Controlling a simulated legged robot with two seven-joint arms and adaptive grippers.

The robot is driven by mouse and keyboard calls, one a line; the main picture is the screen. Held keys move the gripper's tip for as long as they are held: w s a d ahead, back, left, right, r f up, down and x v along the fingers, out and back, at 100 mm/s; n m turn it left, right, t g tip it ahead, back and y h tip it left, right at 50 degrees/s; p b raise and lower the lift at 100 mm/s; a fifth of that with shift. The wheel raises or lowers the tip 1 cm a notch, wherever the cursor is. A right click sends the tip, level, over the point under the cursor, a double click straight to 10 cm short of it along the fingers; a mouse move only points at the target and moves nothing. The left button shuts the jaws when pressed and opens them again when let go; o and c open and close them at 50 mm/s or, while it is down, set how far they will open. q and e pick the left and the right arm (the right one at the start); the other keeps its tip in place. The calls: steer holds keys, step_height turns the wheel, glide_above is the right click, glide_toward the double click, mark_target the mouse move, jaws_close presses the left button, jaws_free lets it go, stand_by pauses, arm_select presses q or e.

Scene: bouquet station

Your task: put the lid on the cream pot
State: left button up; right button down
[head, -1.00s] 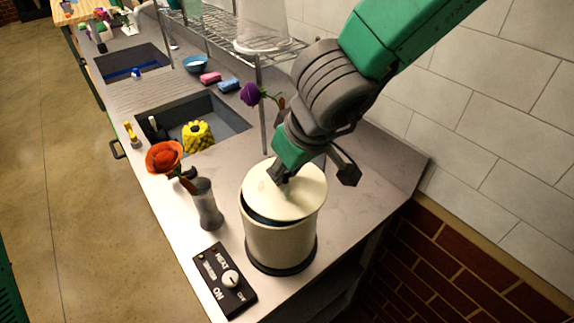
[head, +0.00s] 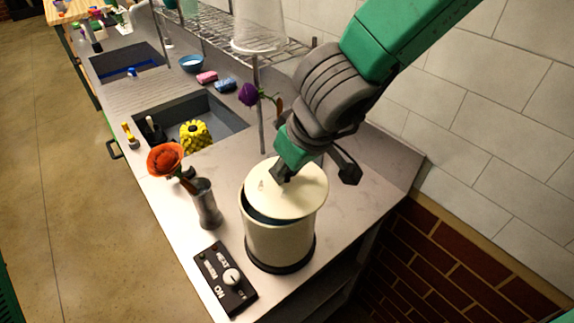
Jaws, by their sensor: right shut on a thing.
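The cream pot (head: 279,243) stands upright on a dark round base near the counter's front right end. The round cream lid (head: 300,201) is over the pot's mouth, tilted and a little off to the upper right. A dark gap shows between lid and pot rim at the front left. My right gripper (head: 283,176) comes down from the upper right and is shut on the lid at its top; its fingertips hide the grip point. My left gripper is not in view.
A control box with a knob (head: 226,279) lies left of the pot. A grey vase (head: 206,204) with an orange-red flower (head: 165,159) stands behind it. A purple flower (head: 248,94) and wire rack (head: 284,54) are near my arm. The sink (head: 215,122) lies farther back.

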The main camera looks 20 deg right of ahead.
steer(key=shift+a+r, duration=0.1)
steer(key=shift+a, duration=0.6)
steer(key=shift+d+f, duration=0.2)
steer(key=shift+d, duration=0.3)
steer(key=shift+d+f, duration=0.2)
steer(key=shift+f, duration=0.1)
steer(key=shift+a, duration=0.85)
steer(key=shift+d+f+p, duration=0.15)
steer(key=shift+p, duration=0.15)
steer(key=c, duration=1.3)
jaws_free()
steer(key=shift+d, duration=0.15)
steer(key=shift+c, duration=0.2)
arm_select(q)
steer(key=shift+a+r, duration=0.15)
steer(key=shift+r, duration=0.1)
arm_select(e)
steer(key=shift+d, duration=0.2)
